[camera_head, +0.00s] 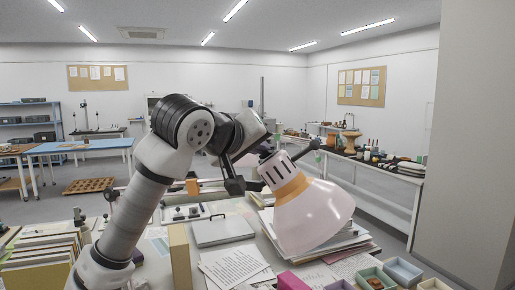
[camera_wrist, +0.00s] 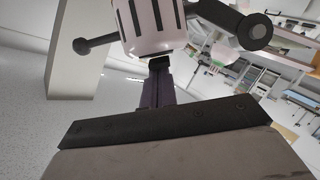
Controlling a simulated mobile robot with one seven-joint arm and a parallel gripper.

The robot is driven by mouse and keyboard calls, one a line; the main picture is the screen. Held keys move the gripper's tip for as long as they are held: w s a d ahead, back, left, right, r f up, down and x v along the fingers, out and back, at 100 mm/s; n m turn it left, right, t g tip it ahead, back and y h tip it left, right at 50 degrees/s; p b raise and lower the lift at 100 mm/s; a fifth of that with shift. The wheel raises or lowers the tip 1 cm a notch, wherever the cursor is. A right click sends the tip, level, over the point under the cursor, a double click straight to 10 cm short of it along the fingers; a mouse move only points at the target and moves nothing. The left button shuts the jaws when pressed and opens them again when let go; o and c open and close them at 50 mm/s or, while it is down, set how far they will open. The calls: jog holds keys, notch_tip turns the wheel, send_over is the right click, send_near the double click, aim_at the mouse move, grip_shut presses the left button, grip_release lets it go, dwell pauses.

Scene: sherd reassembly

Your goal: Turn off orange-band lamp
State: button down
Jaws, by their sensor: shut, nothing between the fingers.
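The orange-band lamp (camera_head: 312,215) has a pale pink shade, a slotted white neck and an orange band (camera_head: 291,187). It hangs tilted above the desk at centre right. I cannot tell whether it is lit. My gripper (camera_head: 253,186) is shut and empty, just left of the lamp's slotted neck in the head view. In the wrist view the shut fingertips (camera_wrist: 158,66) are just below the slotted neck (camera_wrist: 150,25); whether they touch it I cannot tell.
Below the lamp, the desk holds stacked papers (camera_head: 345,240), loose sheets (camera_head: 235,267), a grey flat case (camera_head: 222,231), a magenta box (camera_head: 292,281) and small coloured trays (camera_head: 403,269). Upright folders (camera_head: 45,250) stand at left. A grey pillar (camera_head: 470,150) rises at right.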

jog(key=shift+w+r+p, duration=0.4)
jog(key=shift+w+p, duration=0.15)
jog(key=shift+w, duration=0.15)
jog(key=b+v, duration=0.4)
jog(key=v, duration=0.9)
jog(key=shift+s+a, duration=0.3)
jog(key=shift+a, duration=0.05)
jog(key=shift+s+d+f, duration=0.1)
